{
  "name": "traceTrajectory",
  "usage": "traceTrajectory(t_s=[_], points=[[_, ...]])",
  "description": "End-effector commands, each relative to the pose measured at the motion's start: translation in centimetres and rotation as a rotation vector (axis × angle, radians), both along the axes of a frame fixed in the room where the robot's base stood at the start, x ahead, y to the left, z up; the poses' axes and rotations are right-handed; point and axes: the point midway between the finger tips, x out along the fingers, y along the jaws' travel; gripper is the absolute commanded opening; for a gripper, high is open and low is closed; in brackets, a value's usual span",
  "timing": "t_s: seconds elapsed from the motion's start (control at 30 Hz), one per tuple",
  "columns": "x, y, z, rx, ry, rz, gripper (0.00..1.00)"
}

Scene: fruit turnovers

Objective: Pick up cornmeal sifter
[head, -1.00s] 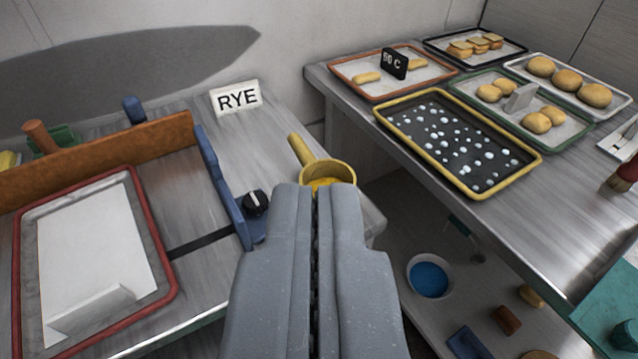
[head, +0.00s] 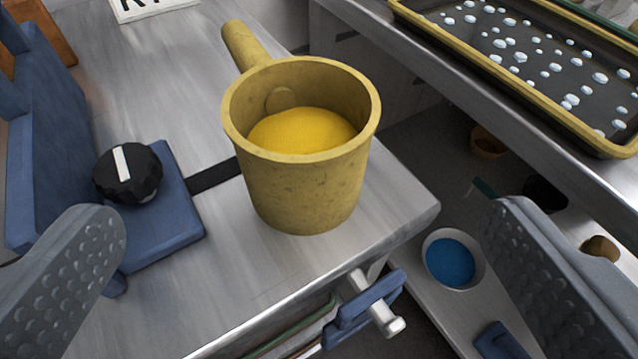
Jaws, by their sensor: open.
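The cornmeal sifter (head: 305,190) is a yellow cup with a stub handle pointing to the back left. It stands upright near the corner of the metal table and holds yellow meal (head: 300,130). My gripper (head: 305,265) is open and empty. Its left finger is at the lower left and its right finger at the lower right, with the sifter ahead, between them in the picture. Neither finger appears to touch the sifter. The sifter's underside is hidden.
A blue fixture with a black knob (head: 128,172) stands close left of the sifter. A yellow-rimmed tray (head: 560,118) lies on the table at right. A gap separates the tables, with a bowl of blue (head: 452,262) on a lower shelf. Blue clamp parts (head: 365,308) jut below the table edge.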

Motion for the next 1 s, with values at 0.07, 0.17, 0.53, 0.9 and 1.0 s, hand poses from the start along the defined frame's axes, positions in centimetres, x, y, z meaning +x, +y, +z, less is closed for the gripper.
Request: traceTrajectory(t_s=[0.07,0.17,0.53,0.9,1.0], points=[[0.1,-0.1,-0.6,-0.003,0.006,-0.005,1.0],[0.4,-0.1,-0.9,-0.004,0.005,-0.007,1.0],[4.3,-0.1,-2.6,-0.002,0.006,-0.006,1.0],[8.0,-0.2,-3.9,-0.005,0.003,-0.007,1.0],[8.2,-0.2,-3.9,-0.004,0.002,-0.007,1.0]])
